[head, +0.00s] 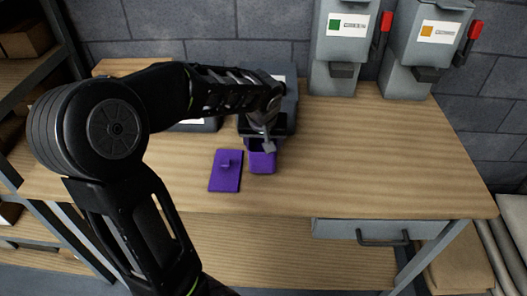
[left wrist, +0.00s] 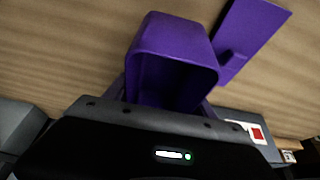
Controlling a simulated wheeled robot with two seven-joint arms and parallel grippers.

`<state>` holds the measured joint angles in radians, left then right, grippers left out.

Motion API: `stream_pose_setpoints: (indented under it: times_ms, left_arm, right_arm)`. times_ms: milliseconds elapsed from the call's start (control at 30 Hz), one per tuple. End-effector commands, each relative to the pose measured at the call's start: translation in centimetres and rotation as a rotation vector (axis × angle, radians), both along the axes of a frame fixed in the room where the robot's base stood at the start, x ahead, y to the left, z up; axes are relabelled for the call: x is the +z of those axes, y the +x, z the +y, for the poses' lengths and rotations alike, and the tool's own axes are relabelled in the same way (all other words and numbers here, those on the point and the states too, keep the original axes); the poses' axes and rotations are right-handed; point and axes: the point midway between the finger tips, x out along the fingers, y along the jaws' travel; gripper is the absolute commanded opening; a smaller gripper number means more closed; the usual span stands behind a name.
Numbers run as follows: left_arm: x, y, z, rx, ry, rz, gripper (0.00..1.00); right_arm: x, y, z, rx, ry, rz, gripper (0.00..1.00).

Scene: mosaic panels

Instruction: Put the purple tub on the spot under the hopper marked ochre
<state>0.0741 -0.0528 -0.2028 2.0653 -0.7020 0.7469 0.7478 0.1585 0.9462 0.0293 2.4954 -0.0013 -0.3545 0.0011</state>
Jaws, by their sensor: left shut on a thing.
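The purple tub (head: 262,163) is at the middle of the wooden table, partly hidden by my left gripper (head: 262,140). My left gripper is shut on the tub near its rim. In the left wrist view the tub (left wrist: 168,45) shows its open, dark inside between the fingers (left wrist: 165,100). I cannot tell whether it touches the table. The hopper with the ochre label (head: 426,42) stands at the back right, a grey spout low on its front. The spot under it is not clearly distinguishable. My right gripper is not in view.
A purple lid with a knob (head: 226,172) lies left of the tub. The green-labelled hopper (head: 336,50) stands left of the ochre one; both have red-handled levers. The table's right half (head: 385,150) is clear.

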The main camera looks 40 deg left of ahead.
Motion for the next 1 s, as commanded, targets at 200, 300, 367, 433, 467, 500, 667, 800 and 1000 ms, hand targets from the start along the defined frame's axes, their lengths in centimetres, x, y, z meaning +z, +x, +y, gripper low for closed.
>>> stream_pose_setpoints:
  times_ms: [200,300,367,433,467,500,667,800,1000]
  left_arm:
    - [-2.9,-0.1,0.0,0.0,-0.001,0.005,0.23]
    - [-3.5,-0.1,0.0,-0.001,0.0,0.002,0.23]
    - [-3.5,0.0,0.0,-0.001,0.0,0.002,0.23]
    - [-3.5,0.0,0.0,0.0,-0.001,0.001,0.23]
    - [-3.5,0.0,0.0,0.0,-0.001,0.001,0.23]
    - [-3.5,0.0,0.0,0.0,-0.001,0.001,0.23]
    - [-3.9,0.0,0.0,0.0,-0.001,0.001,0.23]
    - [-3.8,0.0,0.0,0.0,-0.001,0.001,0.72]
    - [-3.8,0.0,0.0,0.0,-0.001,0.002,0.85]
  right_arm:
    - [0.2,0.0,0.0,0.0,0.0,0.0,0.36]
    - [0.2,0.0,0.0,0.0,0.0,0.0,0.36]
    - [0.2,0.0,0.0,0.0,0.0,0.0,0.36]
    - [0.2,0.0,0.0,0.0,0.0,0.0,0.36]
    - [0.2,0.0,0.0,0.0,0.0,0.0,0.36]
    - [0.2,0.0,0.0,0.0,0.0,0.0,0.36]
    - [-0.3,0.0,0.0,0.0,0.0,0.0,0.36]
    - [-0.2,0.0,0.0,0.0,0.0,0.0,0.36]
    - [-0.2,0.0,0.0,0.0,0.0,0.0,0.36]
